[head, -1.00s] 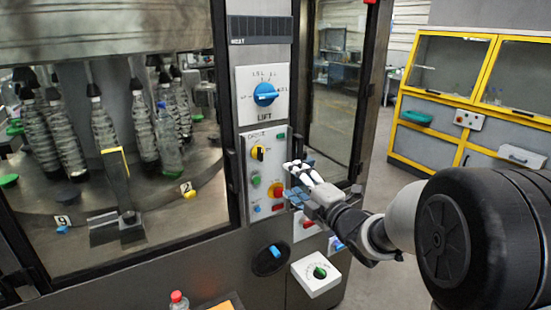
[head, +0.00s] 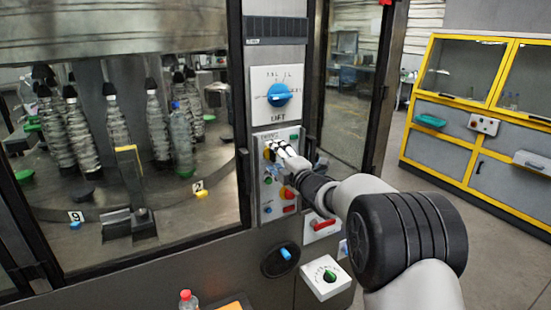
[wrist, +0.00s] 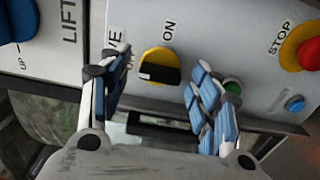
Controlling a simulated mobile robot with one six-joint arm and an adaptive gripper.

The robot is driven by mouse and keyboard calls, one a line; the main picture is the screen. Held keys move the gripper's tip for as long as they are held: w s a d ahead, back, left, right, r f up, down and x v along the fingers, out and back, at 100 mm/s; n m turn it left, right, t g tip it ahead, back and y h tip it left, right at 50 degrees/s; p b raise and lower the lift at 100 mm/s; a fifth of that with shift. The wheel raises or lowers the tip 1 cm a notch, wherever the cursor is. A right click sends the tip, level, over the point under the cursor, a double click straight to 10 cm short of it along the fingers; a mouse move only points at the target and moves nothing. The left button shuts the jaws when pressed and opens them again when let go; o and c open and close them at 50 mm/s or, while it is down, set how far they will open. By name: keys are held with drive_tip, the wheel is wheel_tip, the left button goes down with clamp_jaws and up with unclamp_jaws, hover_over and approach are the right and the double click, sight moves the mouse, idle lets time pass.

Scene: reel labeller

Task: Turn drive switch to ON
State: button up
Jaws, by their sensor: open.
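The drive switch is a yellow disc with a black knob (wrist: 160,68) on the grey control panel. In the wrist view the knob lies nearly level across the disc, with a pale mark at its left end. The ON label (wrist: 169,31) is above it; another label to its left is partly hidden by a finger. My gripper (wrist: 152,76) is open, its blue-padded fingers on either side of the knob, with no clear contact. In the head view my gripper (head: 278,149) is at the upper panel and mostly covers the switch (head: 267,154).
Close by are a green button (wrist: 232,87), a red STOP button (wrist: 309,53) and a small blue button (wrist: 295,103). The blue LIFT dial (head: 280,94) is above the panel. Below are a red handle (head: 322,226) and a green-knobbed white box (head: 326,277).

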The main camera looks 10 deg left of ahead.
drive_tip(key=shift+w+a, duration=0.15)
drive_tip(key=shift+w, duration=0.05)
drive_tip(key=shift+c, duration=0.5)
drive_tip(key=c, duration=1)
